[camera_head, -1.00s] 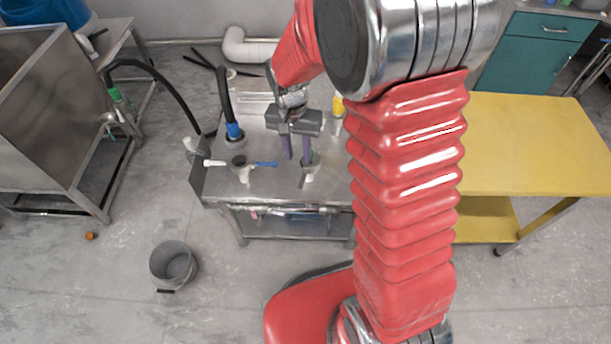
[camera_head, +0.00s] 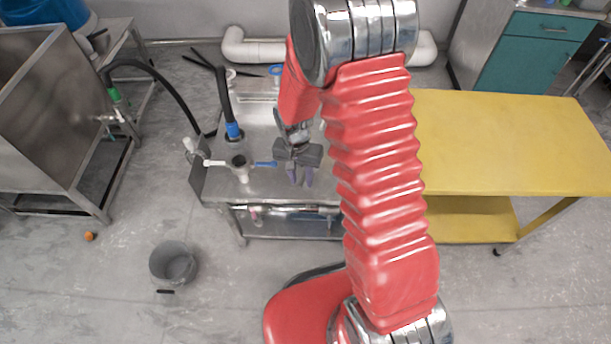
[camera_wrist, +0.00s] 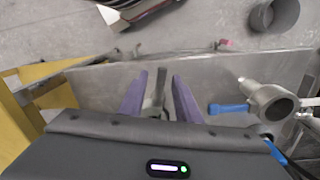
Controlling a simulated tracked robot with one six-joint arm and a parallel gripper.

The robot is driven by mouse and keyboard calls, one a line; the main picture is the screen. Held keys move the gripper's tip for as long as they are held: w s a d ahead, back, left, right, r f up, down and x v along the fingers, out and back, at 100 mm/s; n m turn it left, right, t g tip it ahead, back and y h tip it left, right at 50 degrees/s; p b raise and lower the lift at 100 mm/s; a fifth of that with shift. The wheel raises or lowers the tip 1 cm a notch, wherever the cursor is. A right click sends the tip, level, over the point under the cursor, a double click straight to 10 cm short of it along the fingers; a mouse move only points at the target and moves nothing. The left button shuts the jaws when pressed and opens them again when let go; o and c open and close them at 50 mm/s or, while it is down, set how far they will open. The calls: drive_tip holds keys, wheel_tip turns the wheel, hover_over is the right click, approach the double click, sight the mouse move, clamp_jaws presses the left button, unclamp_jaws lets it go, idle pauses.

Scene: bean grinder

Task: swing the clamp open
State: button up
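My gripper (camera_head: 301,179) is over the right front part of the steel table, with its purple fingers pointing down. In the wrist view my gripper (camera_wrist: 159,92) has its fingers spread apart. A narrow grey upright piece (camera_wrist: 156,97) shows between them, with gaps on both sides; it may be the clamp or its handle. In the head view this piece is hidden behind my gripper. To the left stands a metal fitting (camera_head: 240,167) with a blue handle (camera_head: 265,164) and a white one. In the wrist view this fitting (camera_wrist: 272,101) is right of the fingers.
The steel table (camera_head: 222,192) carries a black hose with a blue collar (camera_head: 233,131) behind the fitting. A grey bucket (camera_head: 174,263) stands on the floor at front left. A yellow table (camera_head: 510,145) is at right. A steel tank (camera_head: 45,110) stands at far left.

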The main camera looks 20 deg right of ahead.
clamp_jaws()
idle(0.4)
